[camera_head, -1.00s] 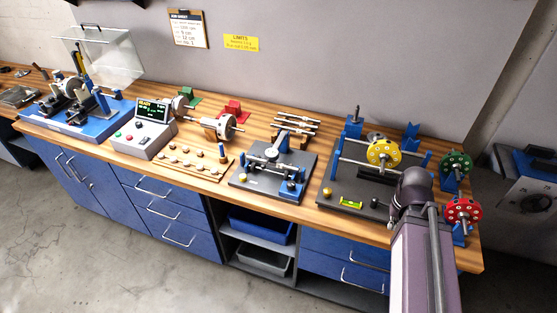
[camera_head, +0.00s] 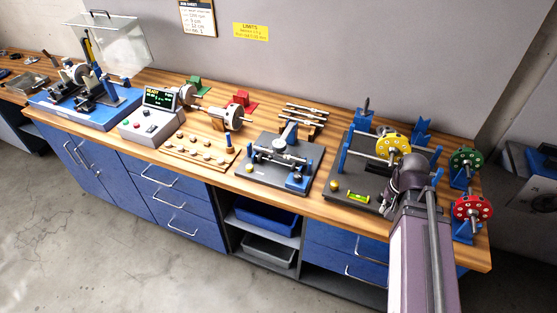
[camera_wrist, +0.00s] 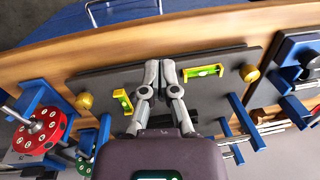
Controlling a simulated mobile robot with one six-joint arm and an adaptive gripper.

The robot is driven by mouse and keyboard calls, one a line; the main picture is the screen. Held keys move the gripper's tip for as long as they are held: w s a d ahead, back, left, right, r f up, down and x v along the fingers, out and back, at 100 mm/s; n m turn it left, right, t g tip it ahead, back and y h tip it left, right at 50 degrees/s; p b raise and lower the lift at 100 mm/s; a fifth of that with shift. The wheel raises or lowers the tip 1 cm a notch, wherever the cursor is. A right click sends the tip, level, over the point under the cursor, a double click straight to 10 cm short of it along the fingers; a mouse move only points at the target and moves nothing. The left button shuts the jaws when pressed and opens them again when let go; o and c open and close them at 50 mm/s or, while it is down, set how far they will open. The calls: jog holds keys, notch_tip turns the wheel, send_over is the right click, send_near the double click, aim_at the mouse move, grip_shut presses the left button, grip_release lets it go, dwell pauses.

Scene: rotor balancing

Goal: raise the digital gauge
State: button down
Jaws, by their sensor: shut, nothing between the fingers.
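I cannot surely pick out the digital gauge. A grey upright part (camera_head: 289,133) on the middle dark fixture could be a gauge, but no readout shows on it. In the wrist view my gripper (camera_wrist: 155,64) is shut and empty, its fingers together over the near edge of a dark base plate (camera_wrist: 110,78). One yellow-green level (camera_wrist: 204,72) lies to the right of the fingers and another (camera_wrist: 122,100) to the left.
Red (camera_head: 473,208) and green (camera_head: 466,160) discs stand on blue supports at the right end of the wooden bench. A control box (camera_head: 152,116) with a lit screen and a clear-covered blue machine (camera_head: 82,100) stand to the left. Brass knobs (camera_wrist: 249,73) stick up near the gripper.

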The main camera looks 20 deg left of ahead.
jog(key=w+a+m+y+b, duration=0.3)
jog(key=w+a+m, duration=0.2)
jog(key=a, duration=0.5)
jog(key=w+a+m+y+b, duration=0.3)
jog(key=w+a+m+y, duration=0.1)
jog(key=a+m, duration=0.3)
jog(key=w+a+m+g+y+b, duration=0.1)
jog(key=w+a+m+y, duration=0.3)
jog(key=a, duration=0.8)
jog(key=shift+w+a+m+b, duration=0.3)
jog(key=shift+w+m+b, duration=0.6)
jog(key=shift+w+m, duration=0.35)
jog(key=shift+s+a, duration=0.1)
jog(key=shift+b+x, duration=2.5)
jog(key=shift+x, duration=2.4)
